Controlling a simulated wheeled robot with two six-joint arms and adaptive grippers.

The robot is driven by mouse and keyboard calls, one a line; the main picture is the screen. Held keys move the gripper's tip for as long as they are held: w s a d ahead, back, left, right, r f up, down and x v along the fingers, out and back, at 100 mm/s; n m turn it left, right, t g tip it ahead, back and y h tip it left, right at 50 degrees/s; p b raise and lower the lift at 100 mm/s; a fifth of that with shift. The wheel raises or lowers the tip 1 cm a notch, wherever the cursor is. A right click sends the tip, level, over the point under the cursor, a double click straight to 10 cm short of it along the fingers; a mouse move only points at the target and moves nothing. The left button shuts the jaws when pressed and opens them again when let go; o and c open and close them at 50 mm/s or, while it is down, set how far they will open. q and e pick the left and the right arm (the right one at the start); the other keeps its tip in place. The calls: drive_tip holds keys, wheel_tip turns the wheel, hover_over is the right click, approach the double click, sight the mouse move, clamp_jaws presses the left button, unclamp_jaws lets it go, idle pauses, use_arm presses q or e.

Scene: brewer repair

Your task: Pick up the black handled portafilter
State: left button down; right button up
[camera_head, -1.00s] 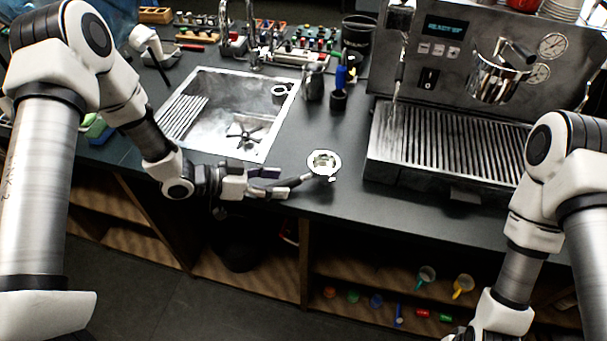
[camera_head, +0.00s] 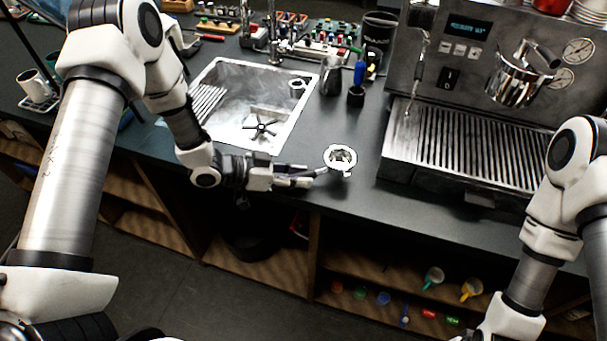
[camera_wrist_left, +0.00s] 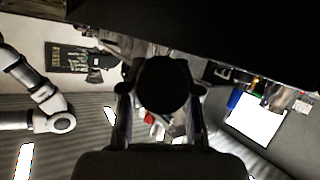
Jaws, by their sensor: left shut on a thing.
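The portafilter (camera_head: 340,158) shows its round metal head at the counter's front edge, right of the sink. Its dark handle points left. My left gripper (camera_head: 300,177) is shut on the handle. In the left wrist view a dark round end (camera_wrist_left: 162,84), which looks like the handle, sits between the fingers of my left gripper (camera_wrist_left: 160,105). I cannot tell whether the head touches the counter or is just above it. My right arm comes in at the lower right; its gripper is outside the view.
The sink (camera_head: 222,72) lies behind my left arm. The espresso machine (camera_head: 470,60) with its drip tray (camera_head: 465,140) stands to the right. A metal pitcher (camera_head: 331,77) and a dark cup (camera_head: 356,96) stand behind the portafilter. Open shelves (camera_head: 270,275) lie below the counter.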

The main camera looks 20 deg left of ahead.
use_arm(q)
drive_tip(key=shift+r, duration=0.35)
wheel_tip(320, 180, up, 2)
drive_tip(key=shift+w+r+b, duration=0.1)
drive_tip(key=shift+b, duration=0.4)
drive_tip(key=s+r+p, duration=0.2)
drive_tip(key=s+p, duration=0.1)
drive_tip(key=s, duration=1.3)
drive_tip(key=shift+d, duration=0.25)
drive_tip(key=c, duration=1.5)
unclamp_jaws()
drive_tip(key=shift+s, duration=0.1)
clamp_jaws()
